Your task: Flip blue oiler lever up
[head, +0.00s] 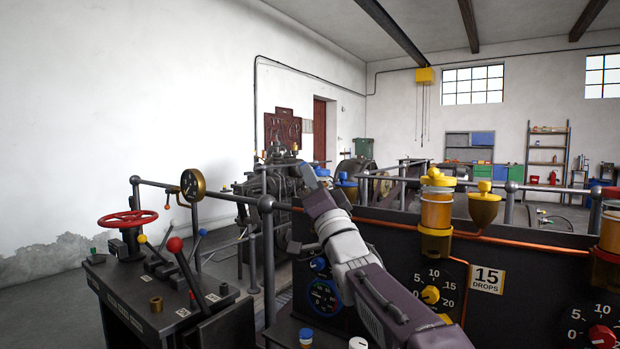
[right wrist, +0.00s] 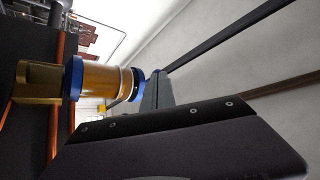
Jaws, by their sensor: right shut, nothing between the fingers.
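The blue oiler shows in the right wrist view as an amber glass cylinder (right wrist: 102,80) between blue collars, lying sideways in the picture with a brass-coloured base at the left. In the head view only its blue cap (head: 322,171) shows clearly, and my right gripper hides most of the body. My right gripper (head: 308,172) is shut and empty, its fingertips close beside the blue cap. In the right wrist view the fingertips (right wrist: 156,88) overlap the cap end. I cannot tell whether they touch it, or make out the lever's position. My left gripper is not in view.
A yellow oiler (head: 436,210) and a yellow cup (head: 484,207) stand to the right on the dark panel (head: 530,260). A blue-capped cup (head: 346,184) stands just behind my right gripper. A blue dial (head: 324,298) is below. A lever console (head: 165,300) stands left.

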